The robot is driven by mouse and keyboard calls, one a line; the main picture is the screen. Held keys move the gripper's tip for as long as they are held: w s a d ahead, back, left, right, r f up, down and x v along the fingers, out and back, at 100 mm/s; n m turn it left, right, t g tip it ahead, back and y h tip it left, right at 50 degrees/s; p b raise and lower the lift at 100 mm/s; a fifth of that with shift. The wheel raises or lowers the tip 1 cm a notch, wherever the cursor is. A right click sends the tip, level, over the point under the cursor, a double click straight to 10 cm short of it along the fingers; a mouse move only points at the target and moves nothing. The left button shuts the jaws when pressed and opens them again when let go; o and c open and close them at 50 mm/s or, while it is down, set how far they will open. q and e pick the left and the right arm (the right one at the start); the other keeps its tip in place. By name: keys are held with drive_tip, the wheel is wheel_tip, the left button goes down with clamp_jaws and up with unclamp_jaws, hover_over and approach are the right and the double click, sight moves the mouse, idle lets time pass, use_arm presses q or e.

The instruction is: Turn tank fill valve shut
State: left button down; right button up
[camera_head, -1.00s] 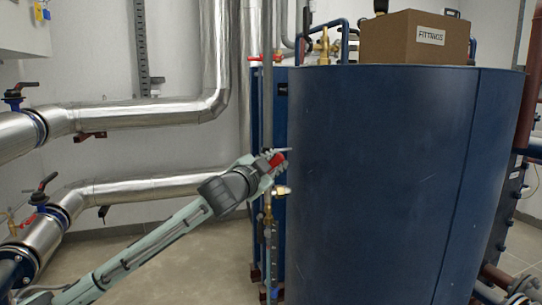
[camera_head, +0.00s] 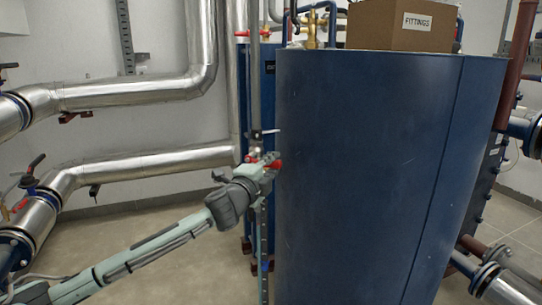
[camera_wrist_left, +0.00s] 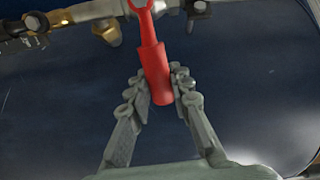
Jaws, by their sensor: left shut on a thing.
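The tank fill valve's red lever handle (camera_wrist_left: 156,72) runs down from the valve pipe at the top of the left wrist view. My left gripper (camera_wrist_left: 160,85) is shut on the handle's lower end, with a finger on each side. In the head view the left gripper (camera_head: 268,163) is at the left edge of the large blue tank (camera_head: 375,180), and a little red of the handle (camera_head: 277,164) shows at its fingers. The brass fitting (camera_wrist_left: 72,46) on the valve pipe lies at the upper left in the wrist view. My right gripper is not in view.
A cardboard box (camera_head: 400,25) labelled FITTINGS sits on the tank. A thin vertical pipe (camera_head: 254,75) runs close by the gripper. Floor at lower left is clear.

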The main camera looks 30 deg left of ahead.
use_arm(q)
drive_tip(key=shift+f+m, duration=0.5)
drive_tip(key=c, duration=1.3)
unclamp_jaws()
drive_tip(key=shift+c, duration=0.2)
drive_tip(key=s+d, duration=0.1)
drive_tip(key=s, duration=1.1)
